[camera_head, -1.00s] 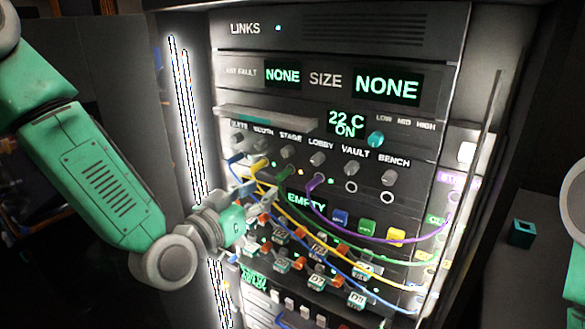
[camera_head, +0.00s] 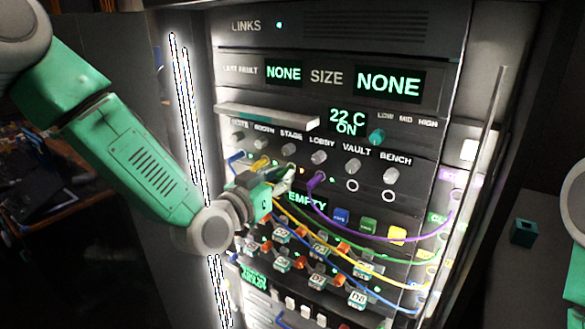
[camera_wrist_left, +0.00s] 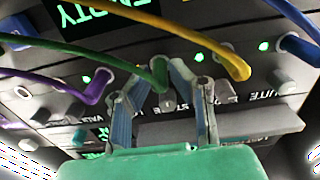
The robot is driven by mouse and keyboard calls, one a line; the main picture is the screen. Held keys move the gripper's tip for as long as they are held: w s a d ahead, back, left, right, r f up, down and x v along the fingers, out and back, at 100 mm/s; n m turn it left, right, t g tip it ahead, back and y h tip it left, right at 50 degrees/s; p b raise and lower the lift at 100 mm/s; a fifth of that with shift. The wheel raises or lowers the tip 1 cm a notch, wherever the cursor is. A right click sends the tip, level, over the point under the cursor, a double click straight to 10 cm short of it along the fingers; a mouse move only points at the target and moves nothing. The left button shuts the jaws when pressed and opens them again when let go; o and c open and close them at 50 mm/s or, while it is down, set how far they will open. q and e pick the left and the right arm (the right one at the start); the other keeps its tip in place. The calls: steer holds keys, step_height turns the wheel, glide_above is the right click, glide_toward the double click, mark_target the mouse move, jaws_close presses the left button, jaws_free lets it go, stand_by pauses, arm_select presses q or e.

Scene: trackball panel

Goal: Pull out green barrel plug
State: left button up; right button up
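The green barrel plug (camera_wrist_left: 160,74) sits at the panel's row of sockets, its green cable trailing to the left in the left wrist view. In the head view its green cable (camera_head: 345,237) sags to the right side of the panel, and the plug is mostly hidden by my gripper. My left gripper (camera_wrist_left: 161,68) has its fingertips close on either side of the green plug, with no clear gap showing. It also shows in the head view (camera_head: 288,180) below the STAGE knob. My right gripper is out of view.
A yellow plug (camera_wrist_left: 238,70) and a purple plug (camera_wrist_left: 100,82) flank the green one closely. A blue plug (camera_wrist_left: 304,48) is farther along. Their cables cross the panel front. A shelf-like ledge (camera_head: 265,117) juts out above the knobs.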

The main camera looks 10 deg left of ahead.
arm_select(q)
jaws_close()
steer(key=shift+s+a, duration=0.1)
steer(key=shift+s, duration=0.05)
steer(key=v, duration=0.6)
steer(key=shift+s, duration=0.35)
stand_by(0.7)
steer(key=shift+a, duration=0.1)
